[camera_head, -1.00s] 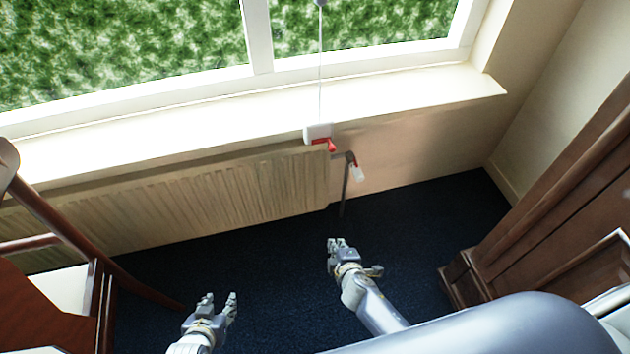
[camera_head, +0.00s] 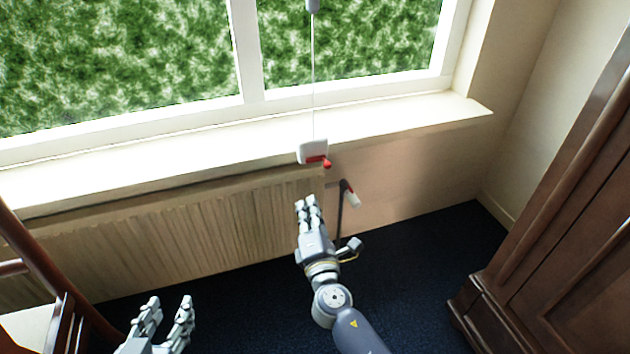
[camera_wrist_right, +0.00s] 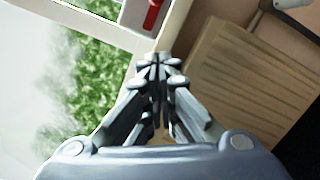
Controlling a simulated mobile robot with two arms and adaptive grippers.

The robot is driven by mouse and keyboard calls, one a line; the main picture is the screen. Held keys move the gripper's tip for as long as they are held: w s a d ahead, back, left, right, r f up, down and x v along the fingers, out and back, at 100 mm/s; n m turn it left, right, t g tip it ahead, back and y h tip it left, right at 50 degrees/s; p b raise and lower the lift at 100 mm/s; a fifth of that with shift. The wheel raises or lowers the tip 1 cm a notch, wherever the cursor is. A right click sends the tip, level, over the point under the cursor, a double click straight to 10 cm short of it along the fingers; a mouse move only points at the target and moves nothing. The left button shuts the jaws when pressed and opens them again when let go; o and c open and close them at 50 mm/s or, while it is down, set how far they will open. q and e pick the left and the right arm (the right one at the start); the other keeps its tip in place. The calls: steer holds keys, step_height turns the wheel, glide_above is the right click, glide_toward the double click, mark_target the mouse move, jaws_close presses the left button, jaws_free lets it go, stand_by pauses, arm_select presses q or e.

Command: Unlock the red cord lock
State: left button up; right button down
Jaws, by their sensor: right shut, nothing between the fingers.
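The cord lock (camera_head: 313,152) is a small white box with a red lever (camera_head: 326,163), mounted at the front edge of the window sill. A thin cord runs from it up to a grey piece at the top of the window. In the right wrist view the red lever (camera_wrist_right: 153,14) shows at the top edge, beyond my fingertips. My right gripper (camera_head: 307,200) is shut and empty, just below the lock and in front of the radiator, apart from the lock. My left gripper (camera_head: 168,305) is open and empty at the lower left.
A ribbed radiator (camera_head: 180,235) stands under the window sill (camera_head: 400,115). A valve with a white knob (camera_head: 352,199) sits beside it, close to my right gripper. A wooden cabinet (camera_head: 570,240) is on the right, wooden furniture on the left. Dark carpet (camera_head: 430,270) lies free between.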

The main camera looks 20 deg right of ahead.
mark_target(312, 163)
arm_select(q)
step_height(312, 163, up, 4)
steer(key=w+d+t+b, duration=0.1)
steer(key=w+t, duration=0.1)
arm_select(e)
steer(key=w+d, duration=0.1)
steer(key=w, duration=0.9)
arm_select(q)
steer(key=s+a+f+g+y+p, duration=0.1)
steer(key=s+a+f+g+p, duration=0.1)
steer(key=s+f+g, duration=0.3)
steer(key=shift+s+a+f, duration=0.15)
steer(key=shift+a+f, duration=0.05)
steer(key=shift+f, duration=1.35)
arm_select(e)
steer(key=shift+s+d+r, duration=0.5)
steer(key=shift+d+r, duration=0.05)
steer(key=shift+d, duration=0.25)
steer(key=shift+s+d+r, duration=0.45)
steer(key=shift+d+r, duration=0.1)
steer(key=shift+d, duration=0.25)
arm_select(q)
steer(key=shift+r, duration=0.1)
steer(key=shift+w+d+r+t, duration=0.1)
steer(key=shift+w+r+t, duration=0.2)
steer(key=shift+w+t, duration=0.15)
arm_select(e)
steer(key=shift+n, duration=0.5)
